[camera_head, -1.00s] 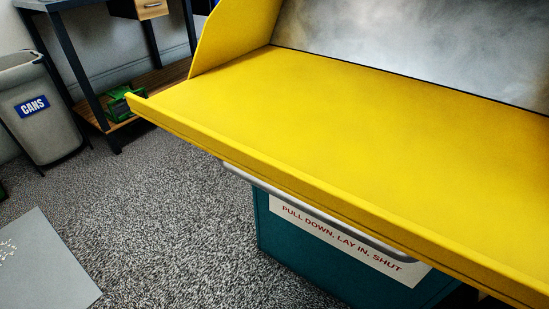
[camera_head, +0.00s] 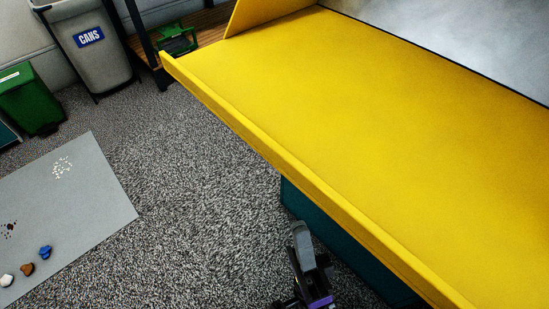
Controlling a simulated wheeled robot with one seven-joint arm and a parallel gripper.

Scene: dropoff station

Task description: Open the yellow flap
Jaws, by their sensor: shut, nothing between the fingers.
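The yellow flap (camera_head: 370,110) hangs pulled down and open, its broad inner face nearly level and its front lip running diagonally to the lower right. A yellow side cheek (camera_head: 265,15) stands at its back left, and a grey metal inside (camera_head: 450,35) shows behind it. The teal body (camera_head: 335,245) of the station is below the flap. My gripper (camera_head: 302,235) is at the bottom centre, below and in front of the flap's lip, apart from it in the picture. It looks shut and empty. The handle and the sign are hidden now.
A grey mat (camera_head: 90,200) with small stones and specks lies on the carpet at left. A grey CANS bin (camera_head: 95,55), a green bin (camera_head: 30,100) and a shelf with a green crate (camera_head: 178,40) stand behind. Carpet between mat and station is clear.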

